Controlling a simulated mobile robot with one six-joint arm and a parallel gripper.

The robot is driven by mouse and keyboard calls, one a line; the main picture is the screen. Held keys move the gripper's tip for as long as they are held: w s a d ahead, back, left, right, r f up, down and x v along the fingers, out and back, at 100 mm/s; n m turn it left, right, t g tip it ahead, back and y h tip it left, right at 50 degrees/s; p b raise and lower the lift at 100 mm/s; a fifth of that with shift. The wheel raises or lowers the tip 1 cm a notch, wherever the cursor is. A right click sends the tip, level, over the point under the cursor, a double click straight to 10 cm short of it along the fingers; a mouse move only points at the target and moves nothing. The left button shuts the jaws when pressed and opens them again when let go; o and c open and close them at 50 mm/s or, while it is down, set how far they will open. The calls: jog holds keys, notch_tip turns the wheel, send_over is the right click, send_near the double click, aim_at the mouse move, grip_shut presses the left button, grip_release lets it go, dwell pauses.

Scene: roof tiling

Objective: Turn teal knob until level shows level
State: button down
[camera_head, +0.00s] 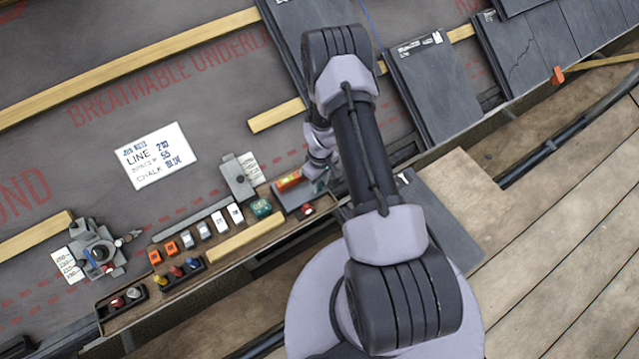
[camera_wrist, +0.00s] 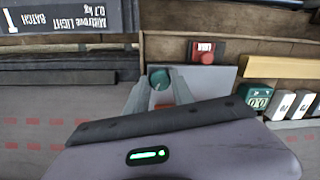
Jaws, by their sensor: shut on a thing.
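The teal knob (camera_wrist: 160,76) shows in the wrist view, between the two pale fingers of my gripper (camera_wrist: 159,84). My gripper is shut on it. The knob stands at a grey plate (camera_wrist: 222,82). In the head view, my gripper (camera_head: 319,184) is at the right end of the tool ledge, and the knob is mostly hidden there. An orange-red level (camera_head: 289,181) lies beside my gripper in the head view. In the wrist view only a bit of its orange body (camera_wrist: 187,93) shows behind my gripper's housing. Its bubble cannot be read.
A green counter (camera_wrist: 257,98) and white switches (camera_wrist: 282,104) stand close by. A wooden strip (camera_head: 232,239) lies along the ledge. Slate tiles (camera_head: 432,88) lie behind my arm. A written card (camera_head: 156,156) lies left.

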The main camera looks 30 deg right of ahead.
jog(key=m+b, duration=0.1)
jog(key=m, duration=0.4)
jog(key=shift+f+m, duration=0.1)
jog(key=shift+m, duration=0.2)
jog(key=m, duration=0.5)
jog(key=shift+m+b, duration=0.3)
jog(key=shift+b, duration=0.05)
jog(key=shift+m, duration=0.3)
jog(key=c, duration=1.1)
grip_release()
jog(key=shift+d, duration=0.2)
jog(key=shift+a, duration=0.1)
notch_tip(320, 180, up, 17)
jog(key=d+p, duration=0.1)
jog(key=p, duration=0.5)
jog(key=shift+w+d+r+p, duration=0.2)
jog(key=shift+p, duration=0.15)
